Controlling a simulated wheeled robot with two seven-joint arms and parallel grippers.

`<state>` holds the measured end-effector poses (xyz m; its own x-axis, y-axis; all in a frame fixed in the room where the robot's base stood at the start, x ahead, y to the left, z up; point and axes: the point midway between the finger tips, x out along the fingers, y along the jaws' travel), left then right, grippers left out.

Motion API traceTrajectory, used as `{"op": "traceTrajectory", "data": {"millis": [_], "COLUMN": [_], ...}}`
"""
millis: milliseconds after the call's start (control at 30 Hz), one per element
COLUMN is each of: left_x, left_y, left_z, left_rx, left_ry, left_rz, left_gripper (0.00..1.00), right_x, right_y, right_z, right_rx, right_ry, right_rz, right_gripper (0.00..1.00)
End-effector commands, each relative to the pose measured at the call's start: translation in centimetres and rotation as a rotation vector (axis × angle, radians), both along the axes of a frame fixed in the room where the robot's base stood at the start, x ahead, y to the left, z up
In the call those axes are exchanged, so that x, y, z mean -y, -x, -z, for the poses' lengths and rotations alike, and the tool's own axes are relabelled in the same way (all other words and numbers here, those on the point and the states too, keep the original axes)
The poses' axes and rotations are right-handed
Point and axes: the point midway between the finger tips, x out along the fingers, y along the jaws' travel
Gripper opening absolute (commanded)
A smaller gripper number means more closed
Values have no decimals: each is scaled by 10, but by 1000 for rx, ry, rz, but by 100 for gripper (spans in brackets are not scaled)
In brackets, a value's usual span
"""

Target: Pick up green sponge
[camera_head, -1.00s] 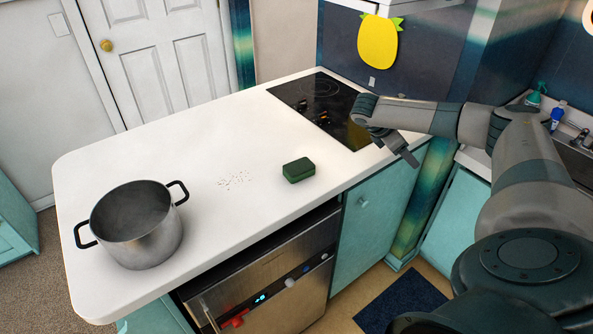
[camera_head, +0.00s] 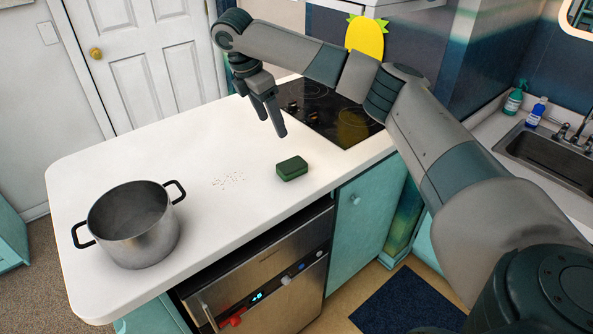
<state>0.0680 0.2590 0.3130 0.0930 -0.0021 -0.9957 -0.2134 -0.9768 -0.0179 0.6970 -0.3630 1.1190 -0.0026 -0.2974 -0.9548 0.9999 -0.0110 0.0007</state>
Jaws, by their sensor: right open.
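The green sponge (camera_head: 292,168) is a small dark green block lying flat on the white countertop (camera_head: 225,235), near its front edge. My right gripper (camera_head: 273,127) hangs above the counter, behind and slightly left of the sponge in the picture. Its fingers point down, are open and hold nothing. The gripper and the sponge are apart. My left gripper is not in view.
A steel pot (camera_head: 134,225) with black handles stands at the counter's left end. Scattered crumbs (camera_head: 229,180) lie left of the sponge. A black cooktop (camera_head: 325,112) is set in the counter behind it. The counter around the sponge is otherwise clear.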

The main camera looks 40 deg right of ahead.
Motion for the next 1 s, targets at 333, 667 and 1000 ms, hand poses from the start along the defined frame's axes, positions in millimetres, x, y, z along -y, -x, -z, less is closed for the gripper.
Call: {"op": "traceTrajectory", "data": {"millis": [333, 667, 1000], "left_x": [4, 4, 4], "left_y": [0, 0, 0], "left_z": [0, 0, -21], "left_rx": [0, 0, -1], "left_ry": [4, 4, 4], "left_rz": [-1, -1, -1], "left_gripper": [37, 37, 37], "right_x": [-1, 7, 26], "right_y": [0, 1, 1], "right_z": [0, 26, 81], "right_rx": [-1, -3, -3], "right_ry": [-1, -2, 0], "right_rz": [-2, -1, 0], "right_gripper": [66, 66, 66]}}
